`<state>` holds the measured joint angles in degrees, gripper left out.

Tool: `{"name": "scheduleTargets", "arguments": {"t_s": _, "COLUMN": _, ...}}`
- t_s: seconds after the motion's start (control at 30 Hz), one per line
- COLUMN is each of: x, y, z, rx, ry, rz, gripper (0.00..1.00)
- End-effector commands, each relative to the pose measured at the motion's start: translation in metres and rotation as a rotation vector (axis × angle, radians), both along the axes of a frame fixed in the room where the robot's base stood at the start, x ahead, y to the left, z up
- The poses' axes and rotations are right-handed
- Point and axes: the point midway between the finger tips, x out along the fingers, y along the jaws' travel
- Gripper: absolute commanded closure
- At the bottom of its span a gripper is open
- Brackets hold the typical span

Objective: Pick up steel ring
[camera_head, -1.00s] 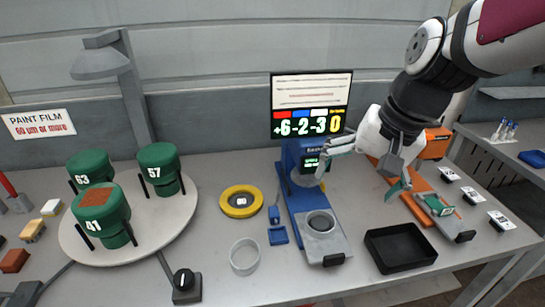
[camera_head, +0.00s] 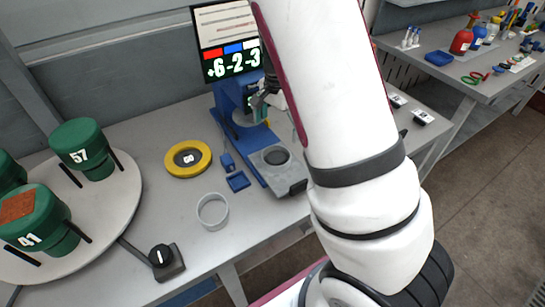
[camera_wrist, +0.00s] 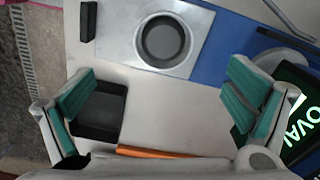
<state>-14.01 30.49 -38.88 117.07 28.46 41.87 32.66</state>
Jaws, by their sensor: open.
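A light grey metal-looking ring (camera_head: 213,211) lies on the table, left of the blue device (camera_head: 238,115). A second round grey piece (camera_head: 276,157) sits on the plate at the front of that device. It shows in the wrist view (camera_wrist: 165,41) as a cup-like ring with a dark middle, beyond my fingers. I cannot tell which of the two is the task's steel ring. My gripper (camera_wrist: 160,95) is open with teal pads apart and nothing between them. In the head view my arm hides most of it, near the blue device.
A yellow ring (camera_head: 188,159) lies left of the device, with small blue parts (camera_head: 237,181) beside it. A turntable (camera_head: 110,225) with green containers stands at left, a black knob box (camera_head: 163,259) before it. A black tray (camera_wrist: 97,110) shows in the wrist view.

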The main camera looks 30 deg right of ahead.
Motion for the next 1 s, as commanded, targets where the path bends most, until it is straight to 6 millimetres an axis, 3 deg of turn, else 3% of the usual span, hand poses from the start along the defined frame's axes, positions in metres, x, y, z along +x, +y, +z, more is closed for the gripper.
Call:
{"name": "scheduleTargets", "arguments": {"t_s": 0.1, "x": -0.001, "y": 0.0, "z": -0.026, "rx": -0.001, "ry": 0.006, "rz": 0.0, "gripper": 0.03}}
{"name": "scheduleTargets", "arguments": {"t_s": 0.3, "x": -0.001, "y": 0.0, "z": -0.056, "rx": 0.0, "ry": 0.003, "rz": 0.001, "gripper": 0.03}}
{"name": "scheduleTargets", "arguments": {"t_s": 0.53, "x": 0.0, "y": 0.001, "z": -0.069, "rx": 0.0, "ry": 0.002, "rz": 0.002, "gripper": 0.03}}
{"name": "scheduleTargets", "arguments": {"t_s": 0.8, "x": 0.003, "y": 0.004, "z": -0.104, "rx": 0.001, "ry": 0.004, "rz": 0.001, "gripper": 0.03}}
{"name": "scheduleTargets", "arguments": {"t_s": 1.0, "x": 0.004, "y": 0.004, "z": -0.116, "rx": 0.002, "ry": 0.001, "rz": 0.002, "gripper": 0.03}}
